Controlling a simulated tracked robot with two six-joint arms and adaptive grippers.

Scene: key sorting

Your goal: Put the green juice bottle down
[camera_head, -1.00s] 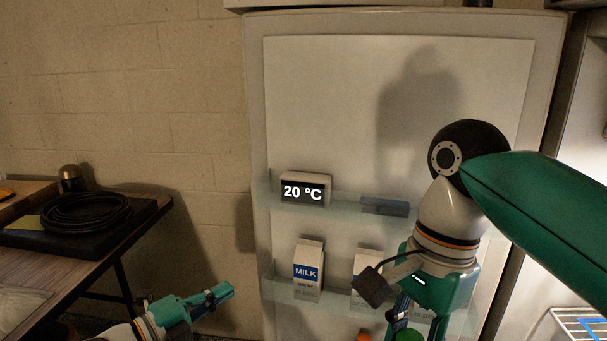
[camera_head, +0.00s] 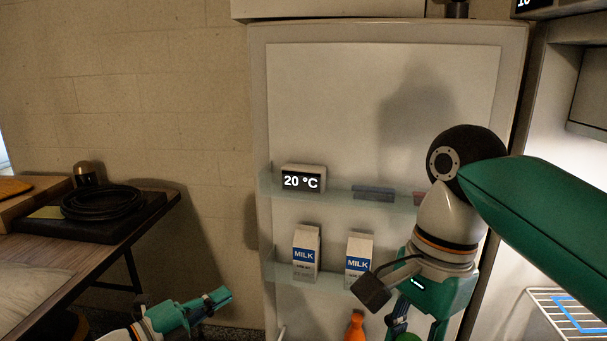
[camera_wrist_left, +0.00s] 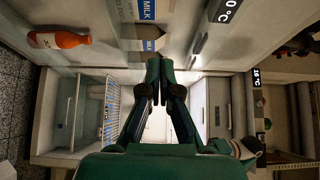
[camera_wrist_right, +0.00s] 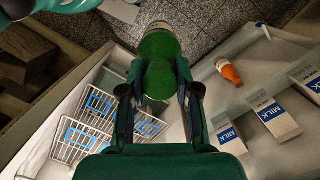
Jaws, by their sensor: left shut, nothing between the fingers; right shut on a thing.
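The green juice bottle (camera_wrist_right: 158,62) is held in my right gripper (camera_wrist_right: 158,85), which is shut on it. In the head view only a bit of green (camera_head: 408,337) shows at the bottom edge, below my right gripper (camera_head: 412,318); the rest is cut off. In the right wrist view the bottle hangs above the floor, between the wire racks and the door shelf. My left gripper (camera_head: 222,296) is shut and empty, low at the left of the fridge door (camera_head: 380,100). Its closed fingers (camera_wrist_left: 155,75) also show in the left wrist view.
The door's shelves hold a 20 °C display (camera_head: 303,181), milk cartons (camera_head: 306,252) and an orange bottle (camera_head: 355,326). Wire racks with blue marks (camera_wrist_right: 105,110) are at the right (camera_head: 570,310). A table (camera_head: 60,260) with a coiled cable stands left.

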